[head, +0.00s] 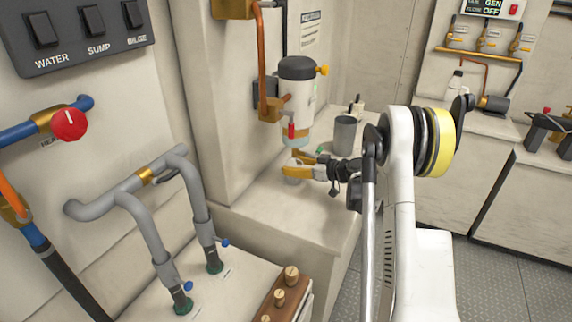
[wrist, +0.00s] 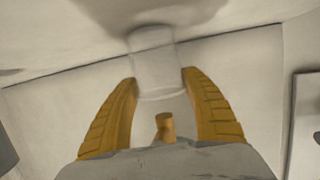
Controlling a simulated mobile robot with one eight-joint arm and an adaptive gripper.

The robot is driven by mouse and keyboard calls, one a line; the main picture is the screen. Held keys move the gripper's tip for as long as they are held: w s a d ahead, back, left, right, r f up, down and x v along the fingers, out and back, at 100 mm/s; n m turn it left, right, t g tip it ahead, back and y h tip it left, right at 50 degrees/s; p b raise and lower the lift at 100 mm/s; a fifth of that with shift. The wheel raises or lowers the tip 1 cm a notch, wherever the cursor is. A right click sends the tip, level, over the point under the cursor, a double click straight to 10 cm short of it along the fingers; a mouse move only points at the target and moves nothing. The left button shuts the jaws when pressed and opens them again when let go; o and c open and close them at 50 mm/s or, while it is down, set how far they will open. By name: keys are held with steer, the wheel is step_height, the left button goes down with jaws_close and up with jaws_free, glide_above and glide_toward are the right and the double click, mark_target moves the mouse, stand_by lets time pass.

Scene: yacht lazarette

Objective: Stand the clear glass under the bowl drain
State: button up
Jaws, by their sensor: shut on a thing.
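My gripper (head: 296,168), with its yellow fingers, is low over the pale counter, just below the filter bowl (head: 296,138) in the head view. It is shut on the clear glass, which shows in the wrist view (wrist: 152,62) as a see-through cylinder between the two fingertips. In the head view the fingers hide most of the glass. The filter has a dark cap and a white body; its drain is hard to make out. I cannot tell whether the glass touches the counter or is exactly in line with the drain.
A grey cup (head: 345,135) stands on the counter to the right of the filter. A copper pipe (head: 264,60) runs down the wall on the filter's left. The front part of the counter (head: 290,215) is clear. Grey pipework (head: 130,190) stands at the left.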

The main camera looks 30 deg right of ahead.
steer(key=shift+s+d+r, duration=0.1)
steer(key=shift+s+d, duration=0.05)
steer(key=shift+s, duration=0.05)
steer(key=shift+f, duration=0.35)
steer(key=o, duration=1.2)
steer(key=shift+r, duration=0.1)
steer(key=shift+r, duration=0.1)
steer(key=shift+s+d+r, duration=0.15)
steer(key=shift+d+r, duration=0.05)
steer(key=p+v, duration=0.3)
steer(key=v, duration=0.8)
steer(key=shift+s, duration=0.25)
